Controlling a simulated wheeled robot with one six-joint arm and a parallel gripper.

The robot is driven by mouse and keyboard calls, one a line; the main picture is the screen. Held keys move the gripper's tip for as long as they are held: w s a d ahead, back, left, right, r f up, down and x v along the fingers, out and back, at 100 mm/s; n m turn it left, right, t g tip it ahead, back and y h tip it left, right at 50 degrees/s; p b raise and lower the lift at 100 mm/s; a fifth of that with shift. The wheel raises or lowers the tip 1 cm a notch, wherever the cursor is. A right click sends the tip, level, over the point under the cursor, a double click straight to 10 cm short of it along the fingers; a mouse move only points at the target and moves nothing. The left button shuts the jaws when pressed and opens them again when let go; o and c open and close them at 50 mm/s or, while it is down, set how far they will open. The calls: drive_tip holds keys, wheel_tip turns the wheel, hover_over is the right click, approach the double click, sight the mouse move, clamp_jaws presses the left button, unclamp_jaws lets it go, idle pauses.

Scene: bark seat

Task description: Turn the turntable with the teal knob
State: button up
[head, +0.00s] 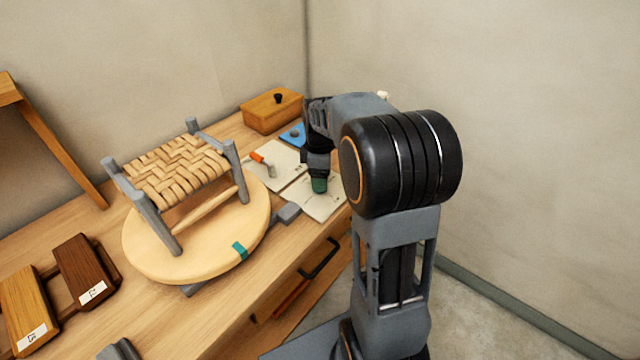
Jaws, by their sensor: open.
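The round pale wood turntable (200,262) lies on the workbench, left of my arm. A teal piece (240,250) sits at its front right rim; I cannot tell how far it stands out. A small stool with grey legs and a woven bark seat (175,172) stands upright on the turntable. My gripper (318,170) points down over the papers, right of the turntable and apart from it. Its fingers are small and dark here. A dark green cylinder (319,185) shows directly below it; I cannot tell whether they touch.
A wooden box with a black knob (272,112) stands at the back of the bench (225,315). An orange-handled tool (263,162) lies on papers. Dark and light labelled wood blocks (86,268) lie at the left. A grey bracket (287,213) juts beside the turntable. Walls close the right side.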

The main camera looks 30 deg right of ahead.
drive_tip(key=shift+f, duration=1.6)
drive_tip(key=c, duration=0.9)
